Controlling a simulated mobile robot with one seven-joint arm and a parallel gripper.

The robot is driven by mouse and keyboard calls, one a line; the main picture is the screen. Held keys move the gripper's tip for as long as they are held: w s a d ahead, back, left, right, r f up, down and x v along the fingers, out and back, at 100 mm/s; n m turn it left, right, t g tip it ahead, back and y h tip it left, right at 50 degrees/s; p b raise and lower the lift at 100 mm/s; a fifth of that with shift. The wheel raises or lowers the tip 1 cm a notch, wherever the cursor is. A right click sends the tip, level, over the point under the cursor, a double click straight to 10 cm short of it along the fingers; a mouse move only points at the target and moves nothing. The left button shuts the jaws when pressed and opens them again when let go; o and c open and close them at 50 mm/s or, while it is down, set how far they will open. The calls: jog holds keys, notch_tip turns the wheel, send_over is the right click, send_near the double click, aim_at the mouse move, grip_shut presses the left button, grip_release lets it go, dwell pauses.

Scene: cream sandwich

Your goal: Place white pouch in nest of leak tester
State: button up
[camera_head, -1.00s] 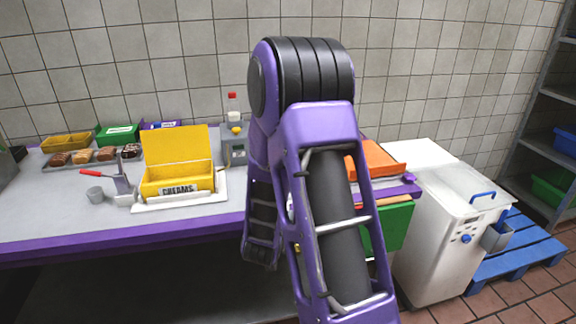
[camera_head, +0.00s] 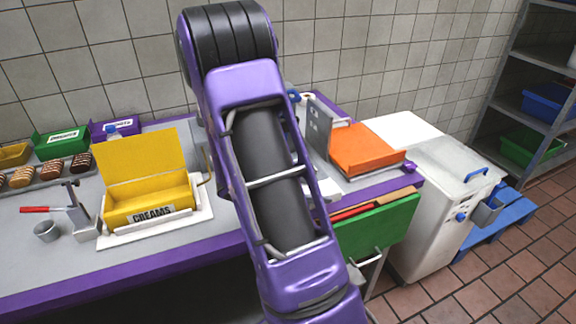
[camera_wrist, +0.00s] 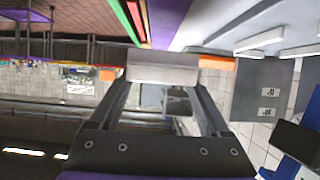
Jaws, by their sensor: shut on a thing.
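My gripper (camera_wrist: 162,85) shows in the wrist view, its two dark fingers reaching up the picture. It is shut on a pale, flat thing, which looks like the white pouch (camera_wrist: 162,75). In the head view my purple arm crosses the middle and the gripper end is not visible. I cannot tell for sure which machine is the leak tester. A white machine with a blue handle (camera_head: 432,215) stands on the floor at the right. A grey upright plate (camera_head: 320,128) stands by an orange slab on the bench, partly behind my arm.
A yellow open box marked CREAMS (camera_head: 150,200) sits on the bench left of my arm. A red-handled press (camera_head: 75,210) and a small metal cup (camera_head: 47,231) stand beside it. The orange slab (camera_head: 365,150) lies at the bench's right end.

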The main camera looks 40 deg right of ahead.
jog(key=w+d, duration=0.1)
jog(key=w, duration=0.4)
jog(key=w+d, duration=0.1)
jog(key=w, duration=0.4)
jog(key=w+d, duration=0.1)
jog(key=w, duration=0.4)
jog(key=shift+w+d, duration=0.15)
jog(key=shift+d, duration=0.2)
jog(key=shift+w+f, duration=0.1)
jog(key=shift+f, duration=1.65)
jog(key=shift+f, duration=0.3)
jog(key=o, duration=0.9)
jog(key=shift+f, duration=0.1)
jog(key=shift+o, duration=1.4)
jog(key=shift+f, duration=0.15)
jog(key=shift+a+r, duration=0.15)
jog(key=shift+r, duration=0.25)
jog(key=v, duration=1.2)
jog(key=shift+r, duration=0.2)
